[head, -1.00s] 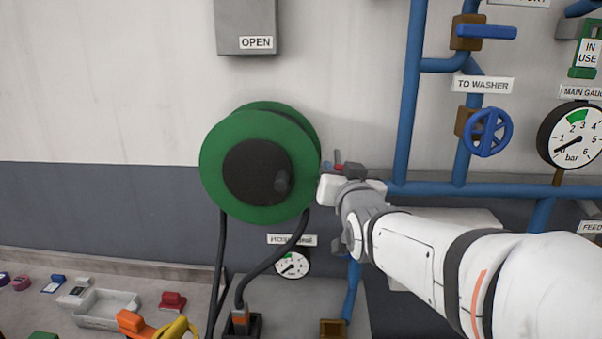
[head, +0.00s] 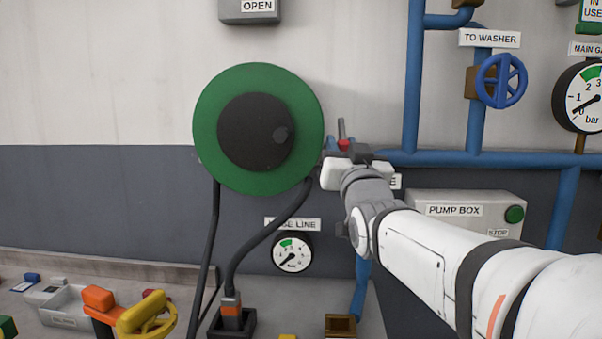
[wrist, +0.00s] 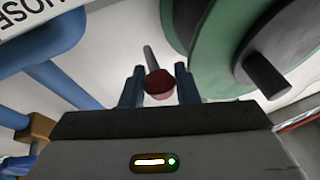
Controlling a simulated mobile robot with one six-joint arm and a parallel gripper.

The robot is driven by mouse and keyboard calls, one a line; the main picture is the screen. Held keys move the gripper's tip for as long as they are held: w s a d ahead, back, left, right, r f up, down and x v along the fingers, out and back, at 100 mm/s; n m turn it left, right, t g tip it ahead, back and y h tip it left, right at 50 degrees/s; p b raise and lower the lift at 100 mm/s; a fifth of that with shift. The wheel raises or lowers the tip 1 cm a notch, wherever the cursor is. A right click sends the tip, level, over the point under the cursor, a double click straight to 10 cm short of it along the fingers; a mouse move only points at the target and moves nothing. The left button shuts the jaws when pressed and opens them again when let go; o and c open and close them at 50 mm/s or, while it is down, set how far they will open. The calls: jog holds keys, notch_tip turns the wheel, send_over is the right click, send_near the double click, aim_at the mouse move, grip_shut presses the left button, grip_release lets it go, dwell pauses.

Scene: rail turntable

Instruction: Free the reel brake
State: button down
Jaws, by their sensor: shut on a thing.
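The reel (head: 210,130) is a green disc with a dark hub on the wall, left of my gripper. It also shows at the upper right of the wrist view (wrist: 222,40). The brake lever shows as a red knob (wrist: 159,84) on a grey rod in the wrist view, and its red part and upright grey rod (head: 341,128) show just right of the reel in the head view. My gripper (wrist: 160,90) is shut on the red knob, with one dark finger on each side.
Blue pipes (head: 412,80) run along the wall to the right, with a blue handwheel (head: 501,81). A black hose (head: 240,250) hangs below the reel to an orange-collared socket. A hose line gauge (head: 292,254) is below.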

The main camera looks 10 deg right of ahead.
jog(key=f+t+b, duration=0.1)
jog(key=b, duration=0.3)
jog(key=w+f+n+t+b, duration=0.1)
jog(key=f+b, duration=0.1)
jog(key=b, duration=0.3)
jog(key=shift+w+d, duration=0.1)
jog(key=shift+w, duration=0.05)
jog(key=shift+t+b, duration=0.35)
jog(key=shift+t, duration=0.05)
jog(key=shift+r+y, duration=0.15)
jog(key=shift+y, duration=0.35)
jog(key=c, duration=1.1)
grip_release()
jog(key=v, duration=0.7)
jog(key=shift+s+f+b, duration=0.25)
jog(key=shift+s+b, duration=0.05)
